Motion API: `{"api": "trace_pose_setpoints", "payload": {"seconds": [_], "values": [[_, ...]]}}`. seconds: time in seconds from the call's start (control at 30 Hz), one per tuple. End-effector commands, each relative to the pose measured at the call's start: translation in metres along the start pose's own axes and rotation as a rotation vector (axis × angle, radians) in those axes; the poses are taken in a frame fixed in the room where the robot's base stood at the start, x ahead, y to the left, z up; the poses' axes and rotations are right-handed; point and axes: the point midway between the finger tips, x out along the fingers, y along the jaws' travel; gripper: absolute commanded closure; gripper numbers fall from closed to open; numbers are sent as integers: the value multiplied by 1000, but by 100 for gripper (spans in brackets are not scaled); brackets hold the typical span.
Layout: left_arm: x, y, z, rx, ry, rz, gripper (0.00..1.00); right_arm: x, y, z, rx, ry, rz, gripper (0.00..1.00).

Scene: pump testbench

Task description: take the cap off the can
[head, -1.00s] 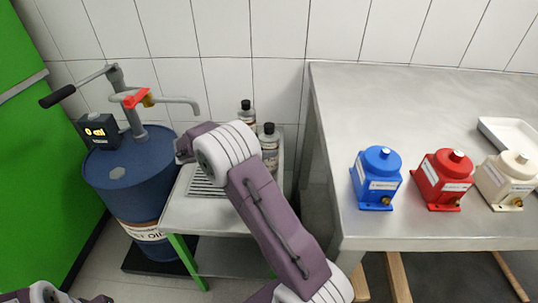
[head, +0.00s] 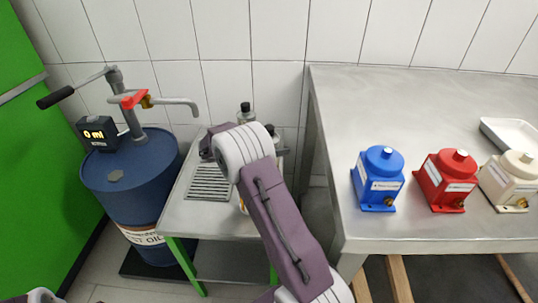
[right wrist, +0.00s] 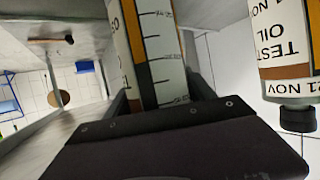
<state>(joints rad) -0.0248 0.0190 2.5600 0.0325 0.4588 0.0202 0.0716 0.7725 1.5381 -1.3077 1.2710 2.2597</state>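In the right wrist view a white cylinder with a measuring scale and an orange stripe (right wrist: 160,45) stands between the fingers of my right gripper (right wrist: 155,85). The fingers lie close along both its sides; whether they press on it is unclear. Its cap is not visible there. In the head view my right forearm covers the gripper and most of what it is at; a small white and yellow piece (head: 242,207) shows below the wrist. A bottle labelled TEST OIL with a black cap (right wrist: 297,118) is at the right of the wrist view. My left gripper is out of view.
Black-capped bottles (head: 245,112) stand at the back of the small metal table (head: 200,217). A blue oil drum (head: 130,185) with a hand pump is on the left. Blue (head: 378,180), red (head: 444,182) and cream (head: 510,182) pumps stand on the large bench (head: 420,110).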

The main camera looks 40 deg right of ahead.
Motion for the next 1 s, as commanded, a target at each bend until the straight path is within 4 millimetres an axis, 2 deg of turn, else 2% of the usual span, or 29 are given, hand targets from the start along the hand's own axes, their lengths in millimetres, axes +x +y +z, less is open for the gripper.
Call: {"api": "trace_pose_setpoints", "payload": {"seconds": [0.03, 0.1, 0.37, 0.73, 0.83, 1.0], "values": [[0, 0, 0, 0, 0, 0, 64, 0, 0, 0, 0, 0, 0, 84], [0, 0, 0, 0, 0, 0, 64, 0, 0, 0, 0, 0, 0, 100], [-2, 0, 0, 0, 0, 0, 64, -2, 0, -5, 2, 1, -1, 100], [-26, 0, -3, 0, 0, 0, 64, -32, 0, -78, 6, 1, -2, 100], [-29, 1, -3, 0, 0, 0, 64, -37, 0, -89, 3, 2, -1, 100], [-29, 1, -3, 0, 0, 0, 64, -39, 0, -94, 1, 2, 0, 100]]}}
